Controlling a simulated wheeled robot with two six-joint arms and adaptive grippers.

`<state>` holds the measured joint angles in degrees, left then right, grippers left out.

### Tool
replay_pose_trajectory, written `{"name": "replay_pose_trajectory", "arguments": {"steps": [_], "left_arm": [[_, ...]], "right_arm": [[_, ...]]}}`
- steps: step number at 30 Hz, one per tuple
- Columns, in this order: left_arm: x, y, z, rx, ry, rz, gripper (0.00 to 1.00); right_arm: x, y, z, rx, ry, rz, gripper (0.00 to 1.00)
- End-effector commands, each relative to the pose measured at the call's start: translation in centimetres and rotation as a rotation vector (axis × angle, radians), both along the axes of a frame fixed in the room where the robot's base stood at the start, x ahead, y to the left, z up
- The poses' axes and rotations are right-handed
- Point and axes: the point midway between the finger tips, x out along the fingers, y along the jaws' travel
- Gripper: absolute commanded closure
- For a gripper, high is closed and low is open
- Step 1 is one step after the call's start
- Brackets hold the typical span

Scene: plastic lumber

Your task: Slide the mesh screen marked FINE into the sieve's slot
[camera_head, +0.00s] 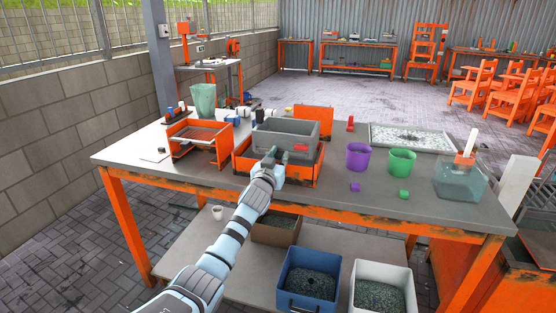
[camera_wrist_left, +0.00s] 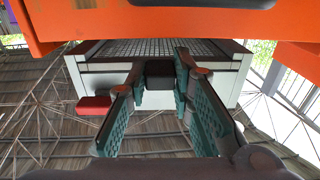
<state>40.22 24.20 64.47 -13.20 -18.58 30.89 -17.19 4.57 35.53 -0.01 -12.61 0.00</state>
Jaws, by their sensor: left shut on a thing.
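A grey box-shaped screen (camera_head: 286,141) with a red tag on its front sits in or just above an orange frame (camera_head: 302,176) that I take for the sieve. In the left wrist view the grey screen (camera_wrist_left: 235,80) shows a dark mesh (camera_wrist_left: 150,48) across its underside, beside the orange frame (camera_wrist_left: 45,25). My left gripper (camera_head: 272,166) is at its front. In the wrist view its fingers (camera_wrist_left: 158,85) are shut on a dark handle at the middle of that front. No FINE lettering is readable. How far the screen is seated is hidden. My right gripper is not in view.
Another orange frame (camera_head: 197,141) stands left on the grey table (camera_head: 330,190). A purple cup (camera_head: 358,156), a green cup (camera_head: 400,162) and a clear container (camera_head: 459,181) stand right. A shallow tray (camera_head: 411,138) lies behind them. Bins (camera_head: 308,279) are below. The table's front right is mostly clear.

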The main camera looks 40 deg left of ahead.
Motion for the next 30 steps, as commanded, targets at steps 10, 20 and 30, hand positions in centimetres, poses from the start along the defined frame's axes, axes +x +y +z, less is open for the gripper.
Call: {"name": "replay_pose_trajectory", "arguments": {"steps": [10, 20, 30], "left_arm": [[0.6, 0.2, 0.0, 0.001, -0.001, 0.0, 0.64], [0.5, 0.2, 0.0, 0.001, 0.001, 0.0, 0.55], [-4.4, -1.7, -0.2, 0.005, 0.002, -0.002, 0.55]], "right_arm": [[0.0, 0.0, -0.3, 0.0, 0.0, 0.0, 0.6], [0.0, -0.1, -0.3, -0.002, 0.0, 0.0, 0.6], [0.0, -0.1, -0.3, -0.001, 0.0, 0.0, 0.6]]}}
